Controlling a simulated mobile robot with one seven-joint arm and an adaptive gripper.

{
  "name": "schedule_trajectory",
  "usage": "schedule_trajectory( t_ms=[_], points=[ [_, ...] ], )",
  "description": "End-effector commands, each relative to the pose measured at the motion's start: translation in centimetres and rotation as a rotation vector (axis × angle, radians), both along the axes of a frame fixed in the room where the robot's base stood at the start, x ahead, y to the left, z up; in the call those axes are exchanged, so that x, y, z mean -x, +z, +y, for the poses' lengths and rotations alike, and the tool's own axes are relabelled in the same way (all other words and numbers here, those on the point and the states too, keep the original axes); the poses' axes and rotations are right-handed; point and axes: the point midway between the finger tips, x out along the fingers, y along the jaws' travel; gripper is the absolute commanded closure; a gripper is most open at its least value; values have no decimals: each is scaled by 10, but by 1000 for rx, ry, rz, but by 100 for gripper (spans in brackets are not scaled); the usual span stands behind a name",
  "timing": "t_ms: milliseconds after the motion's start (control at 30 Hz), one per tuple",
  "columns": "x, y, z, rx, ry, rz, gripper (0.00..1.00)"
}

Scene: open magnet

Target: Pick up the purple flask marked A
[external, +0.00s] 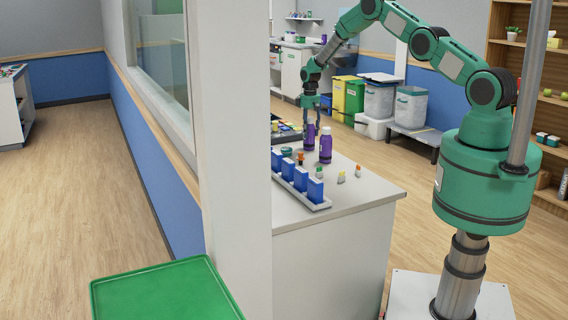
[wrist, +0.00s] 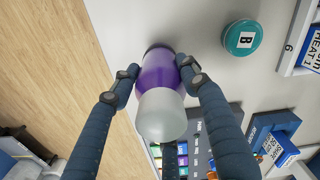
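A purple flask (wrist: 158,75) with a pale translucent upper part stands between the two fingers of my gripper (wrist: 159,72) in the wrist view. Both fingertips press against its purple sides. Its dark lower end is at or close to the white tabletop; I cannot tell if they touch. No letter shows on it. In the external view my gripper (external: 312,125) points down at the purple flask (external: 309,139), at the counter's far side. Another purple bottle (external: 326,147) stands close beside it, to the right.
A white counter (external: 350,200) holds a rack (external: 300,190) of blue boxes and several small vials (external: 341,177). A round teal lid marked B (wrist: 243,39) is to the right in the wrist view. A wall (external: 232,150) borders the counter on the left.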

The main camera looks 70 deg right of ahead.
Motion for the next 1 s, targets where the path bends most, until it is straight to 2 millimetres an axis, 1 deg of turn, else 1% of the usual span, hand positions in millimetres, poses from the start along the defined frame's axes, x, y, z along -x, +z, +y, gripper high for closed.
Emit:
schedule_trajectory(
  t_ms=[300,467,667,1000],
  points=[
    [0,1,0,0,0,-1,89],
    [-1,8,0,1,0,-1,89],
    [-1,27,0,1,0,-2,89],
    [-1,76,-1,1,0,-2,89]
  ],
)
